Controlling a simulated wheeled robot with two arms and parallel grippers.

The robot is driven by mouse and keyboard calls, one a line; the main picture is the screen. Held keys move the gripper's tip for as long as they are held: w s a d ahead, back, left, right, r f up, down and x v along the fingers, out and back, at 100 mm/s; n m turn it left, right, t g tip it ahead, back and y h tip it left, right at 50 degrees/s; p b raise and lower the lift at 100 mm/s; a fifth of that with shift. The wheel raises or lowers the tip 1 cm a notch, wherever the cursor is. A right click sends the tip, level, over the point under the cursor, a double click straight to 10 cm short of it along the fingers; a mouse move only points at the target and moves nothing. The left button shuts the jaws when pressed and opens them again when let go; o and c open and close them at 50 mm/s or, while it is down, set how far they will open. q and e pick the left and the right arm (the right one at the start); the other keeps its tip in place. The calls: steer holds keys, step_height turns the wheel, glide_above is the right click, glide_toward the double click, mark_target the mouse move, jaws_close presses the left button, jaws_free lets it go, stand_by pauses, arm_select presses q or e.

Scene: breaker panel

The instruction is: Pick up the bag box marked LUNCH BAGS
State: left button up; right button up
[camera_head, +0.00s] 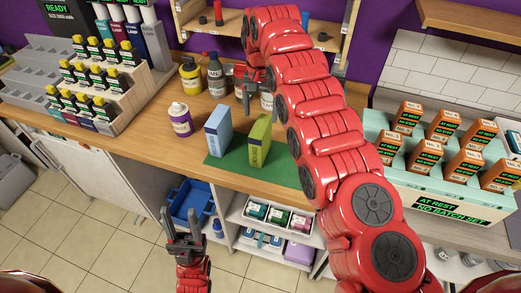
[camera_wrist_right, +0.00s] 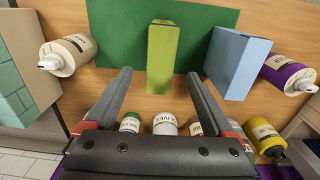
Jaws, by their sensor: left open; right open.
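A green box (camera_head: 259,140) and a light blue box (camera_head: 217,130) stand upright on a green mat (camera_head: 285,167) on the wooden counter. Their lettering is too small to read, so I cannot tell which is marked LUNCH BAGS. My right gripper (camera_head: 243,86) is open and empty, behind the boxes and above the counter. In the right wrist view its fingers (camera_wrist_right: 160,74) are spread, with the green box (camera_wrist_right: 162,58) ahead between their tips and the blue box (camera_wrist_right: 238,64) to the right. My left gripper (camera_head: 184,232) is open and empty, low in front of the counter.
A purple-labelled bottle (camera_head: 180,120) stands left of the blue box. Yellow (camera_head: 190,77) and dark (camera_head: 216,76) bottles stand behind. A stepped bottle rack (camera_head: 110,85) is at left, orange boxes (camera_head: 440,126) at right. Open shelves (camera_head: 272,220) lie below the counter.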

mark_target(261, 125)
step_height(261, 125, down, 3)
steer(key=shift+r+p, duration=0.2)
steer(key=shift+p, duration=0.3)
steer(key=shift+f, duration=0.6)
steer(key=shift+f+p, duration=0.3)
steer(key=shift+p, duration=0.2)
step_height(261, 125, down, 4)
steer(key=p, duration=0.2)
steer(key=shift+f+p, duration=0.25)
steer(key=shift+p, duration=0.05)
steer(key=shift+f, duration=0.2)
jaws_close()
